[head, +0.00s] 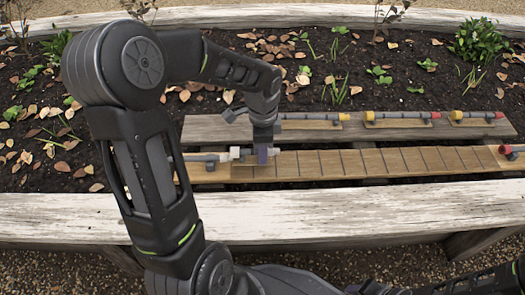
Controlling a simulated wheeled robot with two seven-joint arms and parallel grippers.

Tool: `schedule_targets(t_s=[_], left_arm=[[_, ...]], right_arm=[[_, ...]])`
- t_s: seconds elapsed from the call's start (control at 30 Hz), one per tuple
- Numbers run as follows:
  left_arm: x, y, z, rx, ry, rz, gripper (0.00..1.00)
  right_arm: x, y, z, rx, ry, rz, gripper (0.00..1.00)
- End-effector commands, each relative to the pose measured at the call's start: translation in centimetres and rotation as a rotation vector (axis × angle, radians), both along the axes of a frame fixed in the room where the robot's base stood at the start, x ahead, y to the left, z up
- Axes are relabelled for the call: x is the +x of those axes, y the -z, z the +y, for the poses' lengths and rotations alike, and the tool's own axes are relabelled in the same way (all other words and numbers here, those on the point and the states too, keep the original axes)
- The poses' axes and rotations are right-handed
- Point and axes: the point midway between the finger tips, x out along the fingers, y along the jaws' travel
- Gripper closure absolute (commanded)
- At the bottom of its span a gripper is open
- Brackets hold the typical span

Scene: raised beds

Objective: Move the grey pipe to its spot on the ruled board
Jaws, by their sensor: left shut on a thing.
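The ruled board (350,163) is a long light-wood plank with dark cross lines, lying along the near side of the bed. My left gripper (262,156) points down over its left part and is shut on the grey pipe (205,158), low at the board. The pipe shows left of the jaws, with a pale fitting (236,153) beside them; the jaws hide part of it. I cannot tell whether the pipe touches the board. My right arm shows only in part at the lower right; its gripper is not clearly in view.
A weathered plank (210,128) behind holds several grey pipes with yellow ends, one of them a middle pipe (400,115). A red-ended pipe (508,150) lies at the ruled board's right end. The white bed edge (350,208) runs in front. Plants and leaves fill the soil behind.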

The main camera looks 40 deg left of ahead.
Motion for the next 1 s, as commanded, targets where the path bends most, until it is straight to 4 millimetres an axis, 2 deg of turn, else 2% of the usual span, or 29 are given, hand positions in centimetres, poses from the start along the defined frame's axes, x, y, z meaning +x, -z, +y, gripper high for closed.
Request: schedule_targets(t_s=[0.63, 0.67, 0.9, 1.0], left_arm=[[0.0, 1.1, 0.0, 0.0, 0.0, 0.0, 1.0], [0.0, 1.1, 0.0, 0.0, -0.001, 0.0, 0.69], [0.0, 1.1, 0.0, 0.0, 0.0, 0.0, 0.5], [0.0, 1.1, 0.0, 0.0, 0.0, 0.0, 0.5]], right_arm=[[0.1, 0.5, 0.0, -0.001, 0.001, -0.003, 0.64], [0.1, 0.5, 0.0, -0.001, 0.001, -0.003, 0.64], [0.1, 0.5, 0.0, -0.001, 0.001, -0.003, 0.64], [0.1, 0.5, 0.0, -0.001, 0.001, -0.003, 0.64]])
